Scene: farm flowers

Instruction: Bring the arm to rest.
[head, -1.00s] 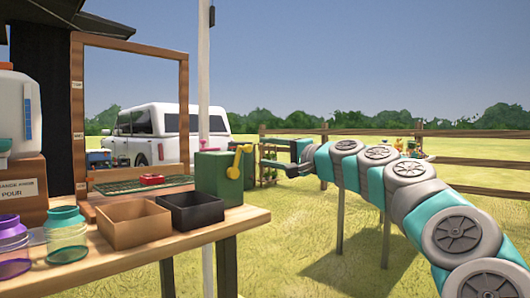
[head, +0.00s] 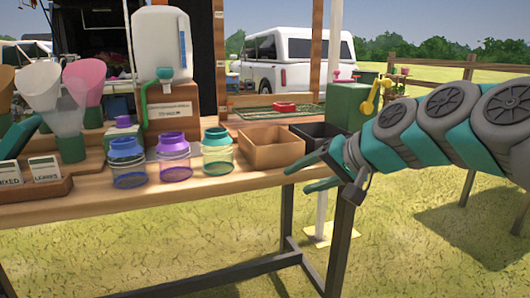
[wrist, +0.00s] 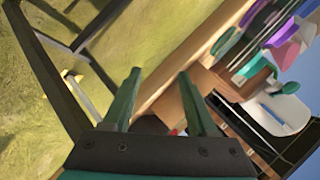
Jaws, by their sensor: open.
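My gripper (head: 297,178) is at the right of the head view, in front of the table's front edge, with its two green fingers pointing left. In the wrist view its fingers (wrist: 159,75) stand apart with nothing held between them. My arm stretches in from the right edge of the head view and hides part of the table's right end. The wooden table (head: 235,180) lies just behind the fingers in the head view. I cannot tell whether the fingers touch it.
A brown open box (head: 272,153) and a black box (head: 318,130) stand behind my gripper. Three jars, with blue (head: 127,165), purple (head: 174,157) and teal (head: 217,152) tops, stand to its left. A green box (head: 350,105) is behind my arm. Grass in front is clear.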

